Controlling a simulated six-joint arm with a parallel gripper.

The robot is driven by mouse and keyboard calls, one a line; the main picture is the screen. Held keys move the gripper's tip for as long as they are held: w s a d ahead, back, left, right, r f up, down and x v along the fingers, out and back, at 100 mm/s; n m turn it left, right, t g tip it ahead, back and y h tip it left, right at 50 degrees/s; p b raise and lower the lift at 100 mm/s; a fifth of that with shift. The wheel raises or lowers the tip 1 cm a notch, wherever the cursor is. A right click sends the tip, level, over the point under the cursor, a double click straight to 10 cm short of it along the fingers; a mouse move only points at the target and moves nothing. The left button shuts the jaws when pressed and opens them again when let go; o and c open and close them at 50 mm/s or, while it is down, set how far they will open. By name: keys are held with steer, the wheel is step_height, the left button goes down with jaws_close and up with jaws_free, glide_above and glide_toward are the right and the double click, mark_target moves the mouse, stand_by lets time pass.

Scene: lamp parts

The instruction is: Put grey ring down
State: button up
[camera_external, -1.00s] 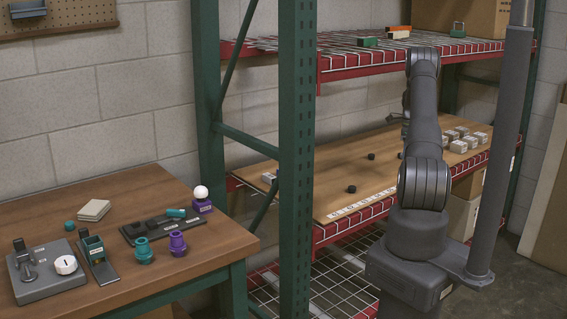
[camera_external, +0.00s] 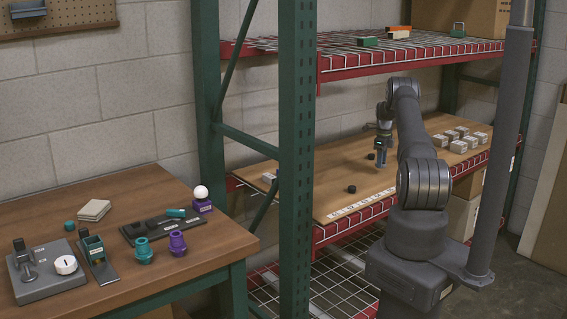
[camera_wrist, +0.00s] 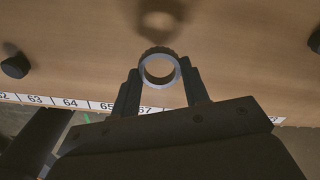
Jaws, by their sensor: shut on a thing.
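The grey ring (camera_wrist: 160,51) is between the two fingertips of my gripper (camera_wrist: 160,83) in the wrist view. The gripper is shut on it, and the wooden board shows through its hole. The ring looks held above the board, with a shadow on the wood beyond it. In the external view my gripper (camera_external: 380,162) points down over the middle shelf's wooden board (camera_external: 325,172). The ring is too small to make out there.
A black round piece (camera_external: 352,189) lies on the board left of my gripper; others show at the wrist view's left (camera_wrist: 15,66) and right edges. A numbered strip (camera_wrist: 70,102) runs along the front edge. Several whitish blocks (camera_external: 458,146) stand at right. The upper shelf (camera_external: 430,45) is overhead.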

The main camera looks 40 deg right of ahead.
mark_target(380, 174)
steer(key=shift+f, duration=1.65)
steer(key=shift+f, duration=0.15)
steer(key=o, duration=0.9)
steer(key=shift+o, duration=0.2)
step_height(380, 174, up, 12)
